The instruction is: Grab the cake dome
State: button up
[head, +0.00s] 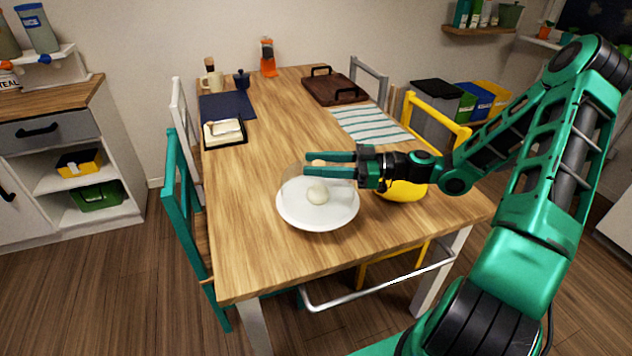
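The cake dome (291,187) is clear and see-through. It stands over a round white plate (319,220) near the front of the wooden table. A pale round item (317,195) shows inside it. The small light knob on top of the dome (318,162) shows between the fingers of my gripper (316,164). My gripper reaches in from the right, with its two green fingers level and apart, one on each side of the knob. I cannot tell whether they touch it. The fingers hide part of the dome's top.
A yellow rounded object (402,191) sits right of the plate, beneath my gripper. A butter dish (223,132), a dark mat (227,106), a striped cloth (370,124) and a brown tray (335,90) lie farther back. The table's middle and front left are clear.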

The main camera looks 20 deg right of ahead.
grip_shut()
